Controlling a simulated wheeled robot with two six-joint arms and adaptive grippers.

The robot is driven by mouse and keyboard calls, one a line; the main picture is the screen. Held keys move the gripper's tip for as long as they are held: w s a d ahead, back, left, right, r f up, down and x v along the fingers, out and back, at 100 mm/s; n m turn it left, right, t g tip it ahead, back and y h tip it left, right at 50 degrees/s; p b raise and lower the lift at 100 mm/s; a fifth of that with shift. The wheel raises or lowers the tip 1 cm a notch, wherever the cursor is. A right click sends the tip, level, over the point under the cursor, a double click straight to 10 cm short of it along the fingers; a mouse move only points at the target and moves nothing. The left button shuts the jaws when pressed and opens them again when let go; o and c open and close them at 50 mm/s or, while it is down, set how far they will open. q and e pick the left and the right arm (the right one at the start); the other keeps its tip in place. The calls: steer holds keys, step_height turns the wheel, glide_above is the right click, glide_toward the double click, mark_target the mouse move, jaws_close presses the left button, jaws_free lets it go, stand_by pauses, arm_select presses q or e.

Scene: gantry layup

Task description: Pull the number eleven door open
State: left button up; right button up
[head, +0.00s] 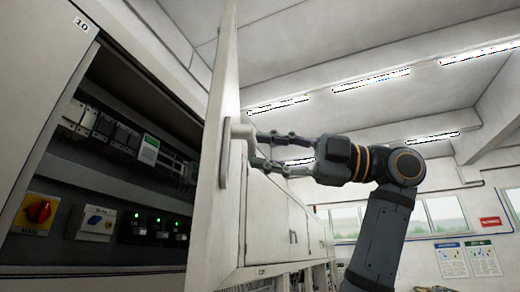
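A pale cabinet door (228,80) stands swung open in the head view, nearly edge-on, beside an open compartment. Its number does not show, so I cannot read whether it is eleven. A light handle (240,130) on a long plate sticks out from the door's right face. My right gripper (257,149) is at this handle, coming from the right. Its two fingers are apart, one above the other, with a gap between them. The upper fingertip overlaps the handle's end; I cannot tell whether it touches. My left gripper is not in view.
The closed panel labelled 10 (40,60) is at the left. The open compartment holds a red rotary switch (39,211), breakers and green lights. More cabinets (285,225) run on behind the door. Open room lies to the right, with windows and posters (467,259).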

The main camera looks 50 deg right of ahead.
steer(key=v, duration=1)
steer(key=shift+s, duration=0.2)
steer(key=shift+w, duration=0.1)
